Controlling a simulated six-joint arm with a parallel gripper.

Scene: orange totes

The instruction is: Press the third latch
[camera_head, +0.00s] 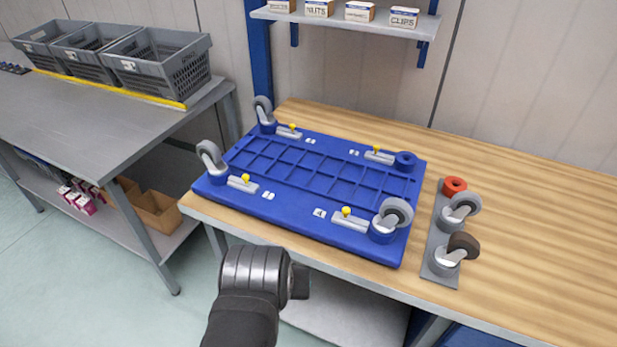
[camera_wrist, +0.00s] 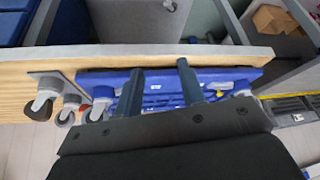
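A blue dolly plate (camera_head: 300,215) lies with its wheels up on the wooden bench; its edge also shows in the wrist view (camera_wrist: 215,74). Small white number tags sit by the latches; the front-right one looks like 4, the others are too small to read. Casters stand at three corners; the back-right socket (camera_head: 404,160) is empty. My gripper (camera_wrist: 160,66) is open and empty, in front of the bench edge, apart from the plate.
A grey strip (camera_head: 428,257) right of the plate holds a red ring (camera_head: 454,186), a grey caster (camera_head: 461,209) and a dark-wheeled caster (camera_head: 456,254). Grey crates (camera_head: 158,62) stand on a metal table at left. A shelf with boxes (camera_head: 358,12) hangs behind. The bench's right side is clear.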

